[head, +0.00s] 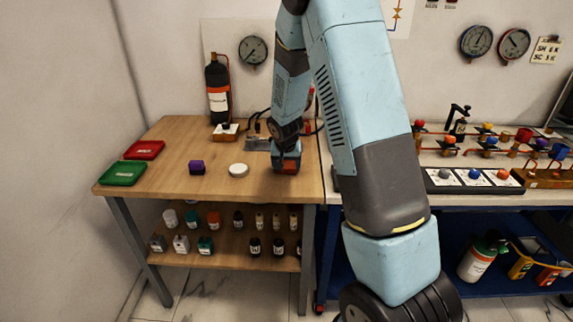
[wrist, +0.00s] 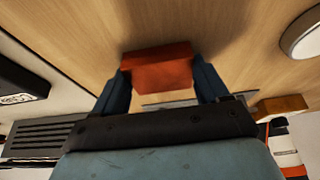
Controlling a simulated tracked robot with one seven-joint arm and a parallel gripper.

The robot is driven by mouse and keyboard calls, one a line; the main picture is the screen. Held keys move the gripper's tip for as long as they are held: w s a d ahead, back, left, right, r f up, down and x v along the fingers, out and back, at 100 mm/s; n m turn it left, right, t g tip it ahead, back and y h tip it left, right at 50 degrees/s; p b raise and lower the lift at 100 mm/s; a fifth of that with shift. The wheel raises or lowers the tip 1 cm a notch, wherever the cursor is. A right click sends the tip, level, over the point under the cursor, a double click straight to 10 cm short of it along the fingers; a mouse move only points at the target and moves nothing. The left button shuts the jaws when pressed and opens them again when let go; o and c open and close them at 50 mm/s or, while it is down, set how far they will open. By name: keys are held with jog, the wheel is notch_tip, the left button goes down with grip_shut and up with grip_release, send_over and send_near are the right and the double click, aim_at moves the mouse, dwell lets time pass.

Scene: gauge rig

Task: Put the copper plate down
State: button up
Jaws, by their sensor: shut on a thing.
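My gripper (wrist: 160,82) is shut on an orange-red block, which I take to be the copper plate (wrist: 157,66). Its blue fingers are on either side of the block in the wrist view. In the head view my gripper (head: 287,150) is low over the right part of the wooden table (head: 170,143), and a bit of the orange plate shows between the fingers. Bare wood lies beyond the plate in the wrist view, with a shadow near it. I cannot tell whether the plate touches the table.
A white disc (head: 238,170) and a purple block (head: 197,168) stand left of my gripper. A green tray (head: 122,174) and a red tray (head: 144,150) lie at the table's left. A black cylinder (head: 217,90) stands at the back. A metal fixture (head: 257,144) is behind my gripper.

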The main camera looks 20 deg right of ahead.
jog(key=o, duration=1.7)
jog(key=shift+c, duration=0.2)
jog(key=s+d+r+n, duration=0.1)
jog(key=s+r, duration=0.9)
jog(key=r, duration=0.3)
jog(key=s+r, duration=0.9)
jog(key=r, duration=0.3)
jog(key=s+r+n+t+y, duration=0.1)
jog(key=s+r, duration=0.4)
jog(key=s, duration=1.2)
jog(key=shift+s+a+n, duration=0.25)
jog(key=shift+s+n, duration=0.05)
jog(key=shift+n, duration=0.5)
